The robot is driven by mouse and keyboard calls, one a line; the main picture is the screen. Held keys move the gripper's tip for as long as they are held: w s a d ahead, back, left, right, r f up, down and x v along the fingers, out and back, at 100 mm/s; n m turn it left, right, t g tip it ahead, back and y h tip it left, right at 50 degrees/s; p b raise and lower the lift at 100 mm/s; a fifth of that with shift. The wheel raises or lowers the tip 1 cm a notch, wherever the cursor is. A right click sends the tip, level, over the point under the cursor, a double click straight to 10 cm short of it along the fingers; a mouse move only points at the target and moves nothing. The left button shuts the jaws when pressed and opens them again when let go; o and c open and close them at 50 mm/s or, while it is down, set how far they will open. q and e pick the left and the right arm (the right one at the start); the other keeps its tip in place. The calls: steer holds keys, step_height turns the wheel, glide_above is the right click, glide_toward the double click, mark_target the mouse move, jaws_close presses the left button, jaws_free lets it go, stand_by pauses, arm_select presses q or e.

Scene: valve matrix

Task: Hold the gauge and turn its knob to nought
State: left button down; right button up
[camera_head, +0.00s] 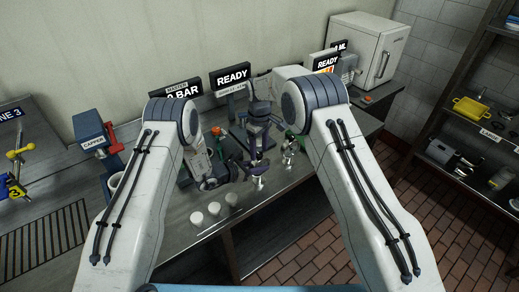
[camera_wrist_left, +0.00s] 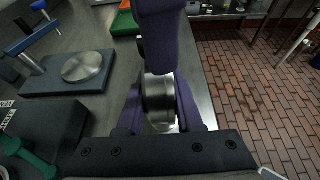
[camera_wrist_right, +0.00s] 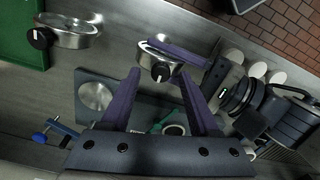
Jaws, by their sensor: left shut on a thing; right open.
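A round metal gauge (camera_wrist_left: 158,90) is clamped between the purple fingers of my left gripper (camera_wrist_left: 158,108), low over the counter. In the right wrist view the held gauge (camera_wrist_right: 150,53) shows a black knob (camera_wrist_right: 160,72) with a white mark, roughly upright in that picture. My right gripper (camera_wrist_right: 158,80) is open; the knob appears between and beyond its fingertips, and contact cannot be told. Part of a purple finger covers the top of the gauge in the left wrist view. The dial reading is hidden.
A second metal gauge (camera_wrist_right: 75,33) with a black knob stands near a green mat (camera_wrist_right: 20,60). A grey plate with a round disc (camera_wrist_left: 82,66) lies beside the held gauge. White cups (camera_head: 213,208) stand near the counter's front edge. Two signs read READY (camera_head: 232,76).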

mark_target(260, 153)
step_height(260, 153, up, 12)
steer(key=shift+f, duration=0.2)
stand_by(1.2)
arm_select(q)
steer(key=shift+c, duration=2.4)
jaws_free()
steer(key=v, duration=1.2)
